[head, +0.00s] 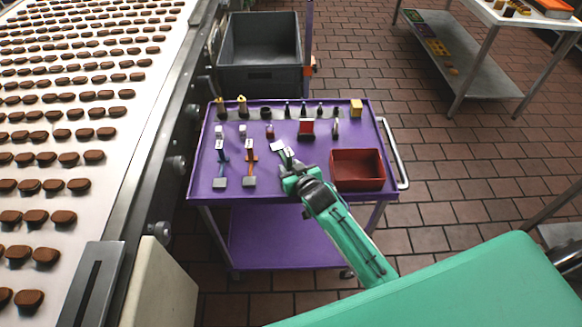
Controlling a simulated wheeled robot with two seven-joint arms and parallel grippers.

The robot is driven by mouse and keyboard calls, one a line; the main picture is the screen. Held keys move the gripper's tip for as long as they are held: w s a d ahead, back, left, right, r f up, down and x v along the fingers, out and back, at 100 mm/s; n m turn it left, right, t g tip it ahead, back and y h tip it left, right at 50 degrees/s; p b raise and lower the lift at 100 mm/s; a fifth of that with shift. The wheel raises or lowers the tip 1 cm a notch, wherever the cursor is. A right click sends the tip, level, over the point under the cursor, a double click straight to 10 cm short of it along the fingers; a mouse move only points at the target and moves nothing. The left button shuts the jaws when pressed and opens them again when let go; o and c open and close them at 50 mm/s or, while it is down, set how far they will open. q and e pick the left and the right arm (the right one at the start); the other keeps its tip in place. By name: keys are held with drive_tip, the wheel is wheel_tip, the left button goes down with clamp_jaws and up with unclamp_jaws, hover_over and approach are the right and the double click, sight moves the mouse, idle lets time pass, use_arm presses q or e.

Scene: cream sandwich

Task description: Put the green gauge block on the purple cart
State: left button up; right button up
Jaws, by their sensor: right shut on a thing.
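The purple cart (203,187) stands at the middle, its top deck in full view with a lower shelf beneath. My right gripper (283,152) is over the cart's deck, left of the red tray, pointing toward the back. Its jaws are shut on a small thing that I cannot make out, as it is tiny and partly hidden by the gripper. I cannot pick out a green gauge block anywhere on the deck. My left gripper is out of view.
A red tray (357,155) sits at the deck's right front. Blue (221,160) and orange (250,160) handled tools lie at left. Small bottles and a yellow block (356,107) line the back. A grey bin (259,78) stands behind; a conveyor of chocolate biscuits runs left.

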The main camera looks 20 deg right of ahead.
drive_tip(key=shift+f, duration=0.1)
drive_tip(key=shift+s+f+b, duration=0.3)
drive_tip(key=shift+f, duration=0.4)
drive_tip(key=o, duration=1.1)
drive_tip(key=shift+s+f, duration=0.1)
drive_tip(key=shift+f, duration=0.1)
drive_tip(key=shift+r, duration=0.45)
drive_tip(key=shift+s+a+r, duration=0.1)
drive_tip(key=shift+r, duration=0.05)
drive_tip(key=v, duration=0.7)
drive_tip(key=b+v, duration=0.1)
drive_tip(key=v, duration=0.3)
drive_tip(key=shift+r, duration=0.5)
